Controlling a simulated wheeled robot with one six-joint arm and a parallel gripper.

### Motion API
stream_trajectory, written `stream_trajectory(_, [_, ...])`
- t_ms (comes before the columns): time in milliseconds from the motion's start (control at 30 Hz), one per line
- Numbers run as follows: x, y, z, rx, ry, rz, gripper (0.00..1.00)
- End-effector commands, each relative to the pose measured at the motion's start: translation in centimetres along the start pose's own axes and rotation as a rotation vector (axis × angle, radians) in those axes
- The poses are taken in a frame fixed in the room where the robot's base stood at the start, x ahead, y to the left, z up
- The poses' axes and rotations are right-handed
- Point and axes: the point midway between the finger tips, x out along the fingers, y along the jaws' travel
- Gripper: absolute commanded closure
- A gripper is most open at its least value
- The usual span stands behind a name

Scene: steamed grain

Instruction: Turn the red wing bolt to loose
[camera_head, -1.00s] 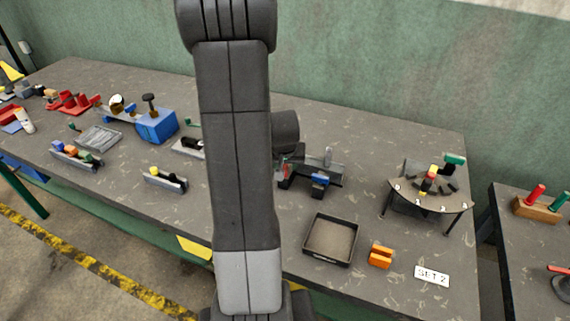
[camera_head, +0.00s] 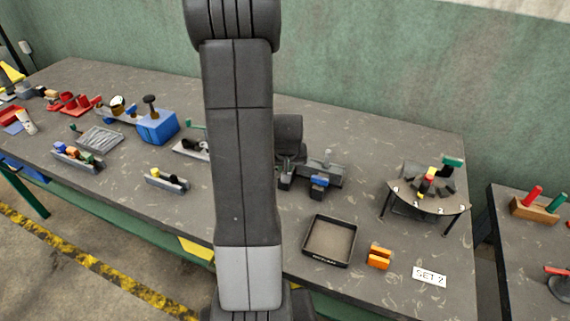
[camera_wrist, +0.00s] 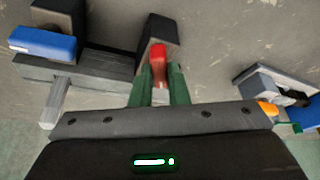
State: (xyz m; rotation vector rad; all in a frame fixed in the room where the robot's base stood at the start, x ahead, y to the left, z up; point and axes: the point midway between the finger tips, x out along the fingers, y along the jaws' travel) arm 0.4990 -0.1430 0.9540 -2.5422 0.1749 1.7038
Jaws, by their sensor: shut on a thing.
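The red wing bolt (camera_wrist: 159,62) shows in the wrist view, on the dark end block of a grey fixture (camera_wrist: 95,70). My gripper (camera_wrist: 160,82) has its two green fingers on either side of the bolt's red wing and is shut on it. In the head view my gripper (camera_head: 287,175) is at the left end of the fixture (camera_head: 325,172); the bolt is hidden there by my gripper and arm.
A blue block (camera_wrist: 42,43) sits on the fixture's other part. In the head view an empty dark tray (camera_head: 330,241) and an orange block (camera_head: 379,256) lie in front, and a half-round stand (camera_head: 428,198) is to the right.

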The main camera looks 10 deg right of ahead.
Motion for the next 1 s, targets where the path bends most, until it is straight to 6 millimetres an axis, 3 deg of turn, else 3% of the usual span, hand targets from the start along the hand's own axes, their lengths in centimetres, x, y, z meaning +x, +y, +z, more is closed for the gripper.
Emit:
stream_trajectory(600, [0.02,0.05,-0.06,-0.078,0.003,-0.031,1.0])
stream_trajectory(633, [0.02,0.05,-0.06,-0.077,0.003,-0.031,0.83])
stream_trajectory(733, [0.02,0.05,-0.05,-0.077,0.003,-0.031,0.64])
stream_trajectory(1000, [0.01,0.06,-0.05,-0.076,0.003,-0.031,0.64])
